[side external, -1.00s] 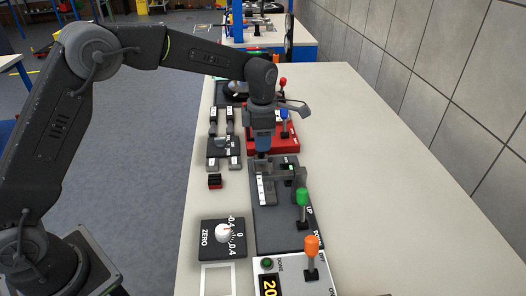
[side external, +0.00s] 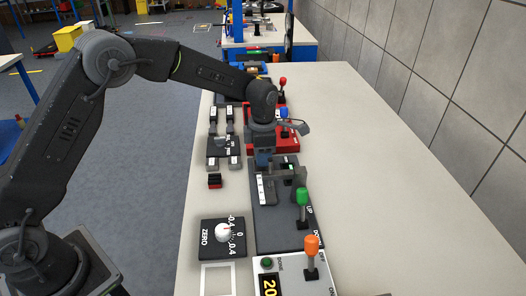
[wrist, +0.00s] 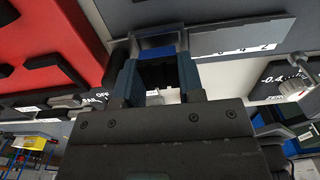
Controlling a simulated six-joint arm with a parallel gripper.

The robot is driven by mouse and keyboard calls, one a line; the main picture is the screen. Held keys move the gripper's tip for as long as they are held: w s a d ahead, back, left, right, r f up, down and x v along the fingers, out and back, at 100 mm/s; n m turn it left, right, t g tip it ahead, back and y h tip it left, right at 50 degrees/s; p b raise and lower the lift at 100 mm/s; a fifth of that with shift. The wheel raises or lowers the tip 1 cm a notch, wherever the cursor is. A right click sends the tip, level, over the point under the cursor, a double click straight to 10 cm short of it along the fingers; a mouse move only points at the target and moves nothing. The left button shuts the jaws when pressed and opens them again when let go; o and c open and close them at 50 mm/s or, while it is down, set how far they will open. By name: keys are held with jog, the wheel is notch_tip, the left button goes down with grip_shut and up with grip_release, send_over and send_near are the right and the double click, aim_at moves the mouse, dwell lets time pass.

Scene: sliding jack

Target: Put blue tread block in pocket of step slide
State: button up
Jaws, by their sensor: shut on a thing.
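My gripper (side external: 263,163) points down over the far end of the step slide (side external: 264,191), a grey piece with a white scale strip on a dark base plate. In the wrist view, my gripper's two blue-grey fingers (wrist: 159,82) are shut on the blue tread block (wrist: 160,52), whose blue edge shows between them. The block lies at a grey frame at the end of the slide (wrist: 245,36), in line with the opening. The pocket is mostly hidden by the block and fingers; I cannot tell how deep the block sits.
A green-knobbed lever (side external: 302,197) stands right of the slide. A red unit (side external: 258,143) with a blue-knobbed lever is just beyond. A zero dial (side external: 222,233) and a small dark-red block (side external: 214,181) lie to the left. The table's right side is clear.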

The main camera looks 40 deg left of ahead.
jog(key=shift+f, duration=0.15)
jog(key=o, duration=0.7)
